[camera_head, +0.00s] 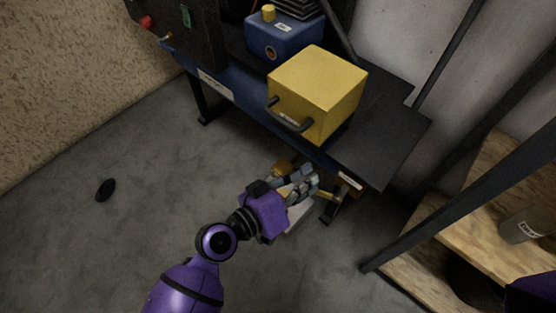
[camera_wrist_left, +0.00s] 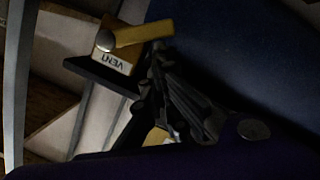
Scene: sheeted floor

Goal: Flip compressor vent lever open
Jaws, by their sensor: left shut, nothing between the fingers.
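The vent lever shows in the left wrist view as a yellow bar (camera_wrist_left: 146,33) running sideways from a round silver pivot (camera_wrist_left: 105,40). Below the pivot is a block labelled VENT (camera_wrist_left: 113,62), its lettering upside down here. My left gripper (camera_wrist_left: 160,58) is shut and empty, its dark fingertips close to the bar's free end; I cannot tell whether they touch. In the head view my left gripper (camera_head: 308,182) is beside the front of the blue bench, below the yellow box. A thin yellow piece (camera_head: 326,194) shows just right of the fingers, partly hidden. My right gripper is out of view.
The blue bench (camera_head: 240,102) carries a yellow box (camera_head: 322,80) with a dark handle and a blue unit (camera_head: 285,42). A wooden shelf (camera_head: 440,245) with dark posts stands at right. Open floor (camera_head: 110,240) lies at left, with a small black disc (camera_head: 105,189).

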